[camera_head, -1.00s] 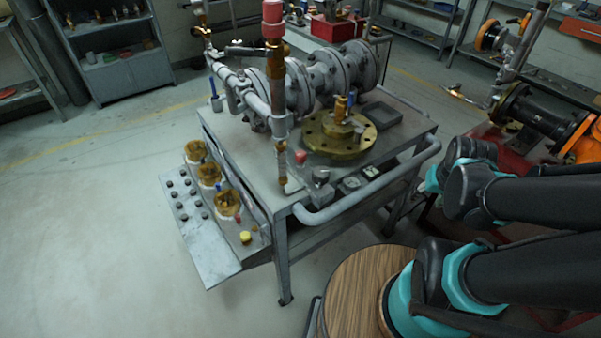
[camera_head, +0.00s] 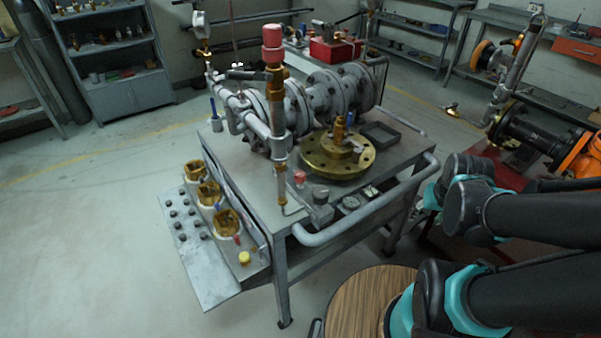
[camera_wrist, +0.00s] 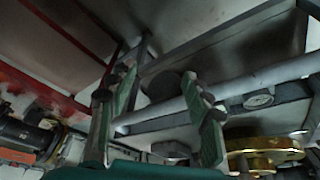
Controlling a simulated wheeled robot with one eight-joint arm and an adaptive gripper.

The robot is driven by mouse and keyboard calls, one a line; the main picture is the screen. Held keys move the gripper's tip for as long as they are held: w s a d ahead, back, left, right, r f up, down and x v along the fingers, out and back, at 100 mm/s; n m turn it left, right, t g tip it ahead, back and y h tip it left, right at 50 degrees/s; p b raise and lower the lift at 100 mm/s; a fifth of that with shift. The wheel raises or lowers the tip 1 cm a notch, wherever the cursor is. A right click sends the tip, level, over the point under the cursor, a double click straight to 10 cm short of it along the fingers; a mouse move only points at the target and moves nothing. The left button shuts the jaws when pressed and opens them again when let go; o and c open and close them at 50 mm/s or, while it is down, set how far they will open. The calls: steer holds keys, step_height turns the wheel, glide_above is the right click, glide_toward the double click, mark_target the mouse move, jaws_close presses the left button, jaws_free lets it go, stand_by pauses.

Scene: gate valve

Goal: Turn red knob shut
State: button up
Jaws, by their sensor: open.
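A small red knob (camera_head: 300,177) sits on the front part of the cart top, beside a grey fitting and left of the brass flange (camera_head: 338,158). A larger red cap (camera_head: 272,42) tops the upright pipe on the same cart. I cannot make out either red part in the wrist view. My gripper (camera_wrist: 158,80) shows in the wrist view with its two fingers apart and nothing between them.
The cart's grey handrail (camera_head: 365,208) runs along its near right edge. A side panel with brass valves (camera_head: 209,194) juts out at the left. A round wooden top (camera_head: 365,303) stands near. Open floor (camera_head: 90,240) lies to the left.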

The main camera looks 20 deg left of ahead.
steer(key=w+a+r+n+g, duration=0.1)
steer(key=w+a+r+n, duration=0.35)
steer(key=a, duration=0.25)
step_height(320, 180, up, 18)
steer(key=f+n+g, duration=0.1)
steer(key=n+g, duration=0.2)
steer(key=n, duration=1.1)
glide_above(300, 174)
step_height(300, 174, down, 17)
steer(key=shift+w+r, duration=0.1)
steer(key=shift+c, duration=0.2)
jaws_close()
